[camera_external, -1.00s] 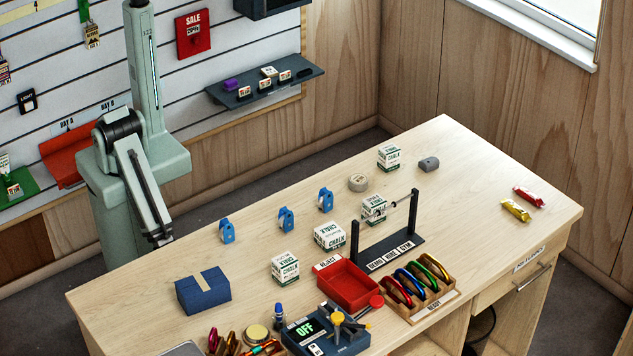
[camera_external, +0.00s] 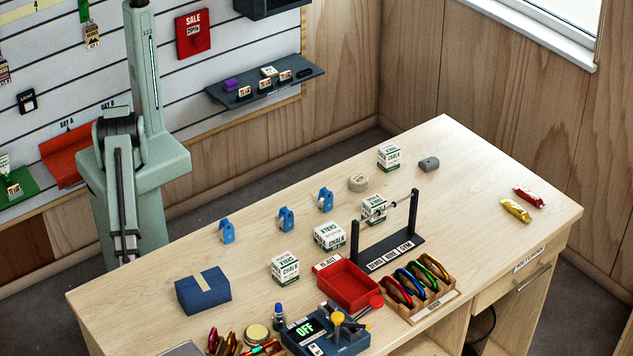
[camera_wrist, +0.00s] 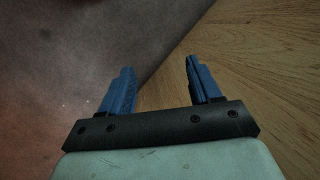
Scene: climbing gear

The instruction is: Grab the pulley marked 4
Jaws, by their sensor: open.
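Three blue pulleys stand upright in a loose row along the table's far-left side in the external view: a left one (camera_external: 226,231), a middle one (camera_external: 286,219) and a right one (camera_external: 326,200). Their number marks are too small to read, so I cannot tell which is marked 4. My gripper (camera_wrist: 155,85) shows two blue fingers, apart and empty, in the wrist view, over the table's edge with floor on the left. In the external view my arm hangs at the table's left edge, away from the pulleys, and its fingers are hidden there.
A blue box (camera_external: 203,291) lies near the left edge. Chalk boxes (camera_external: 285,267) stand in front of the pulleys. A red tray (camera_external: 348,285), a black stand (camera_external: 388,250) and a carabiner rack (camera_external: 420,290) sit further right. Bare wood surrounds the pulleys.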

